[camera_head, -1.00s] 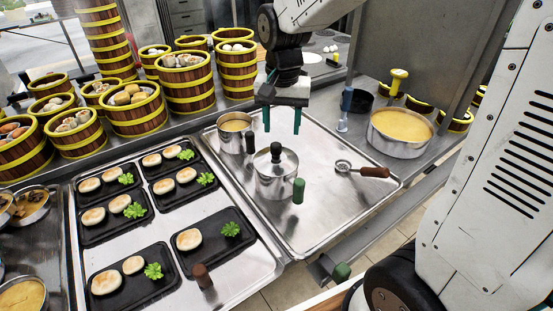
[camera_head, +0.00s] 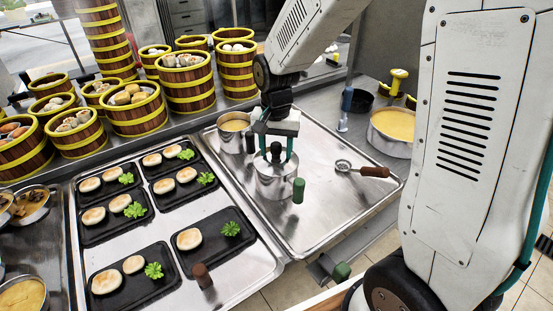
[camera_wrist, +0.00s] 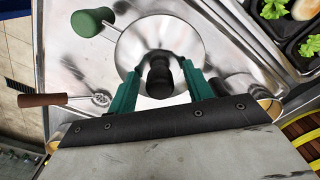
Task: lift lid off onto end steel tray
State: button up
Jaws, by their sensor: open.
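The lid (camera_head: 268,168) is steel with a black knob (camera_head: 276,152) and sits on a steel pot (camera_head: 275,187) with a green handle (camera_head: 298,190). The pot stands on the end steel tray (camera_head: 325,222). My gripper (camera_head: 276,155) is open, with its green fingers on either side of the knob. In the wrist view the knob (camera_wrist: 160,75) stands between the two fingertips (camera_wrist: 161,82), with gaps on both sides. The lid (camera_wrist: 140,45) shows beyond it, and the green handle (camera_wrist: 92,22) points to the upper left.
An open pot (camera_head: 233,138) stands behind the lidded one. Black plates of buns (camera_head: 190,250) lie to the left. The tray's front right is clear.

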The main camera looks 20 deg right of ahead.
aim_at(273, 146)
jog(key=shift+c, duration=0.3)
grip_shut()
jog(key=shift+r, duration=0.1)
jog(key=shift+r, duration=0.55)
notch_tip(273, 146, up, 2)
jog(key=shift+r, duration=0.1)
jog(key=shift+s+a+r, duration=0.15)
jog(key=shift+s+a, duration=0.15)
jog(key=shift+a, duration=0.3)
jog(key=s+a, duration=0.3)
jog(key=a, duration=0.3)
jog(key=s+a+r, duration=0.1)
jog(key=s+a, duration=0.2)
jog(key=a, duration=0.4)
jog(key=shift+s+r, duration=0.15)
jog(key=shift+s, duration=0.1)
jog(key=shift+a, duration=0.1)
